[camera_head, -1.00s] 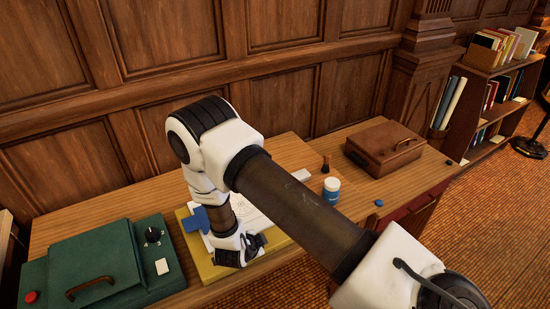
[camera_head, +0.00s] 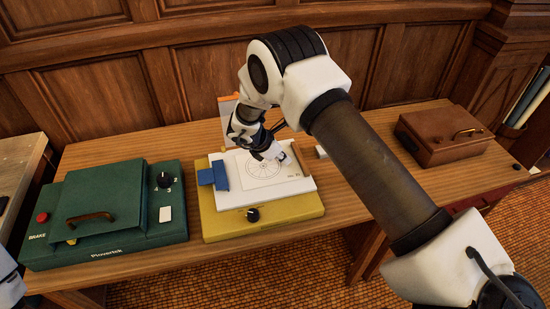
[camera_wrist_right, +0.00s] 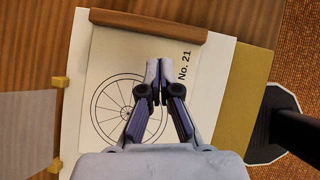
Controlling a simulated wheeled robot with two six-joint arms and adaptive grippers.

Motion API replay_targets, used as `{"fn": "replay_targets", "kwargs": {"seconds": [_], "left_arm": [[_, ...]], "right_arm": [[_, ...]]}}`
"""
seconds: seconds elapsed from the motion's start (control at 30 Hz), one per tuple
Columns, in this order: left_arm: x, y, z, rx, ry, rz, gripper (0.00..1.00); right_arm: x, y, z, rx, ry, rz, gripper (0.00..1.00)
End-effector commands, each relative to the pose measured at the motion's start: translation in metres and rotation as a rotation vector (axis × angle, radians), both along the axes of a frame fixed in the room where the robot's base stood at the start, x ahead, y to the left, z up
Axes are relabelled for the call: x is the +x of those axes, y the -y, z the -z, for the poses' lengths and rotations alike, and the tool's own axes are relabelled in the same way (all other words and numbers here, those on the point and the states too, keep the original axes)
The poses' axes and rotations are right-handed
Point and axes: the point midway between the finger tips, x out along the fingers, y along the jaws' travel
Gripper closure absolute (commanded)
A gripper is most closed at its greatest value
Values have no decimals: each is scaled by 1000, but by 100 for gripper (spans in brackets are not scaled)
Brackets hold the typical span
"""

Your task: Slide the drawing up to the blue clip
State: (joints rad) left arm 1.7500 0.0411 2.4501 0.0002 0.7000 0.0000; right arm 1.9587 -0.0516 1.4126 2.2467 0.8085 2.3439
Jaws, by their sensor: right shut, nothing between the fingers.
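The drawing (camera_head: 262,172) is a cream sheet with a spoked wheel and "No. 21". It lies on a white plate (camera_head: 285,189) on the yellow drafting board (camera_head: 262,222). The blue clip (camera_head: 214,177) is at the plate's left end, with a narrow white gap between it and the drawing. The drawing also shows in the right wrist view (camera_wrist_right: 112,68), with a brown strip (camera_wrist_right: 148,25) along one edge; the clip is hidden there. My right gripper (camera_head: 284,158) is shut and empty over the drawing's right part, near the strip (camera_wrist_right: 158,66). Contact is unclear. My left gripper is out of view.
A green case (camera_head: 105,215) marked Plovertek stands left of the board. A brown case (camera_head: 440,135) stands at the right. A small white block (camera_head: 321,152) lies right of the board. A black knob (camera_head: 253,214) is on the board's front. The wooden wall closes the back.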

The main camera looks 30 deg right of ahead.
Motion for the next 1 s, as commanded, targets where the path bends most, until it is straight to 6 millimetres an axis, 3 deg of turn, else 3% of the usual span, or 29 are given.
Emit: {"fn": "replay_targets", "kwargs": {"seconds": [0.1,0.27,0.33,0.4,0.8,1.0], "left_arm": [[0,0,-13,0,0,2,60],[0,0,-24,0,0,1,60],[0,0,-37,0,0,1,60],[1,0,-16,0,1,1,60],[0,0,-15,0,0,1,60],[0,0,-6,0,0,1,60]], "right_arm": [[-2,28,-3,1,-3,5,100],[-1,57,-3,0,-2,1,100],[-1,54,4,-1,-4,-1,100],[0,54,19,-1,-1,-1,100],[-2,52,19,0,-5,-1,100],[-2,26,22,1,-6,-5,100]]}}
